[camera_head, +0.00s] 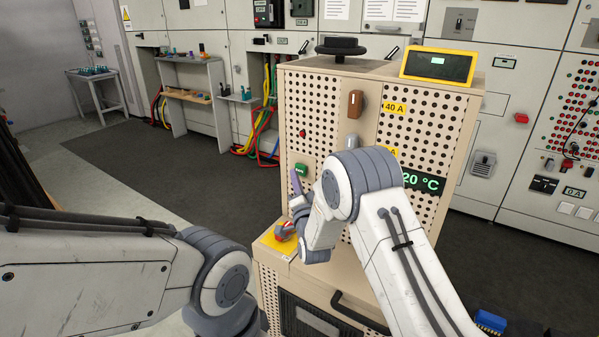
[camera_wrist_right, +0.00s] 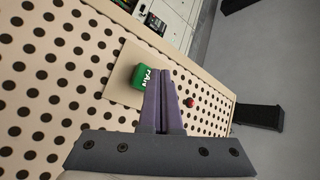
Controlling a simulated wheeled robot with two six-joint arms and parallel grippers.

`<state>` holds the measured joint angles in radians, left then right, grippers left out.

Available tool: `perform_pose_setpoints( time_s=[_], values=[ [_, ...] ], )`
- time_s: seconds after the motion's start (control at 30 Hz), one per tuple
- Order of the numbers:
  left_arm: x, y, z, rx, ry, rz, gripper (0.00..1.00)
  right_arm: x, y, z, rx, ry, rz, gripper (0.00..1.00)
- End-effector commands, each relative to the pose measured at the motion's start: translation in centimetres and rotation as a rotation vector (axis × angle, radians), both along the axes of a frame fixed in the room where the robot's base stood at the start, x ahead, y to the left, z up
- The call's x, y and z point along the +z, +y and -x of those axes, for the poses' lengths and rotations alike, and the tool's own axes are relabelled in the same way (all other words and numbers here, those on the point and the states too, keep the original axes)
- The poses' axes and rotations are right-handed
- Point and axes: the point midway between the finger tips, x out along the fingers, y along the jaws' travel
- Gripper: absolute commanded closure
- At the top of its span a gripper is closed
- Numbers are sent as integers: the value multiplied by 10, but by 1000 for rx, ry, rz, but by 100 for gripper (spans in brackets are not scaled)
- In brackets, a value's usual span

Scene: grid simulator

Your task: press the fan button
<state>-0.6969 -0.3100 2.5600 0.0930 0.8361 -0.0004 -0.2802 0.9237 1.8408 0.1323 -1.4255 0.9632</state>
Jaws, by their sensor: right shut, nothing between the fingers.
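The green fan button (camera_head: 302,169) sits on the dotted front panel of the beige cabinet (camera_head: 330,110). It also shows in the right wrist view with the letters FAN (camera_wrist_right: 139,76), on a plain beige plate. My right gripper (camera_head: 294,180) has purple fingers and is shut and empty. Its tips (camera_wrist_right: 161,72) point at the panel and overlap the button's edge in the wrist view. I cannot tell whether they touch the button. My left arm comes in from the left, but its gripper is out of view.
A small red knob (camera_head: 302,133) is above the button. A brown switch (camera_head: 355,103) and a temperature display (camera_head: 424,182) are to the right. A red button on a yellow block (camera_head: 268,241) sits below, close to my right wrist. Floor is open at left.

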Motion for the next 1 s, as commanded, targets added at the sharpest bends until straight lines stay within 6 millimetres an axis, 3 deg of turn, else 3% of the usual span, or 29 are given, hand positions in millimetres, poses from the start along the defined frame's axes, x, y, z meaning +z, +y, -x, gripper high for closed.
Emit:
perform_pose_setpoints(
  time_s=[1.0],
  values=[
    [-11, 0, 0, 0, 0, 0, 50, 0, -7, -10, -1, 0, 0, 100]
  ],
)
